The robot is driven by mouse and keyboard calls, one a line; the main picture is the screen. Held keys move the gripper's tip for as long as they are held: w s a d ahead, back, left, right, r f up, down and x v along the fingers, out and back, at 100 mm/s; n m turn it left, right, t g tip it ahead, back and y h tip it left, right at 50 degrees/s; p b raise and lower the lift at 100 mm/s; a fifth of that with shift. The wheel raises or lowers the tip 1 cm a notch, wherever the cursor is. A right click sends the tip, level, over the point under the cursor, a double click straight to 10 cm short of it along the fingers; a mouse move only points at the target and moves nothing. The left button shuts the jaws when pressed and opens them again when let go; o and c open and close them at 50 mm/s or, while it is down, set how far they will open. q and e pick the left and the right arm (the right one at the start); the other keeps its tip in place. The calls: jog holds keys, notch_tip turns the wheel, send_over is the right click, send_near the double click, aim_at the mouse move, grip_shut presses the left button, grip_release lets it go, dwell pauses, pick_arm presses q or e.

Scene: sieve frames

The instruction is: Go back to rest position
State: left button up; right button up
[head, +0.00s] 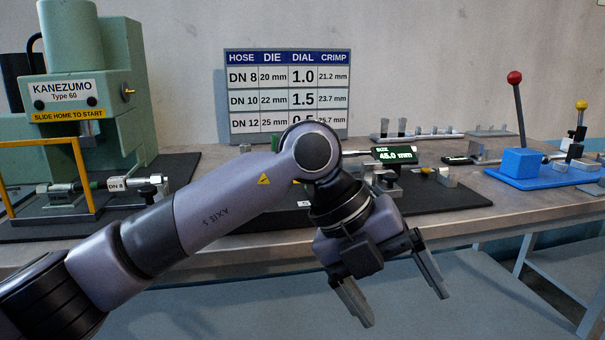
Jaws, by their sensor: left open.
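My left arm comes in from the lower left and reaches across the front of the workbench. My left gripper (405,308) points down and is open, its two fingers spread apart with nothing between them. It hangs in front of the bench's front edge, over the grey area below. My right arm and right gripper do not show.
The workbench (560,201) carries a green KANEZUMO machine (112,62), a yellow guard frame (82,178), a digital gauge (396,155) reading 45.0 mm and a blue lever fixture (521,161). A hose chart (289,96) stands behind, partly hidden by my arm.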

pick_arm(q)
jog(key=s+d+r+g+h, duration=0.25)
jog(key=s+g+h, duration=0.2)
jog(key=h, duration=0.55)
jog(key=w+a+f+n+t+y, duration=0.1)
jog(key=w+a+f+n+t, duration=0.6)
jog(key=n+t, duration=0.55)
jog(key=w+a+f+n+t+y, duration=0.1)
jog(key=w+a+f+n+t, duration=0.2)
jog(key=a+f+n+t, duration=0.7)
jog(key=s+a+f+n+y, duration=0.4)
jog(key=a+f+n+y, duration=0.5)
jog(key=f+n, duration=0.25)
jog(key=s+a+f+n+g+y, duration=0.25)
jog(key=s+a+f+g, duration=0.35)
jog(key=s+f, duration=0.55)
notch_tip(320, 180, up, 13)
jog(key=s+a+p, duration=0.1)
jog(key=p, duration=1.4)
jog(key=shift+s+a+m+y, duration=0.2)
jog(key=shift+a+m+y, duration=0.05)
jog(key=shift+m+y, duration=0.2)
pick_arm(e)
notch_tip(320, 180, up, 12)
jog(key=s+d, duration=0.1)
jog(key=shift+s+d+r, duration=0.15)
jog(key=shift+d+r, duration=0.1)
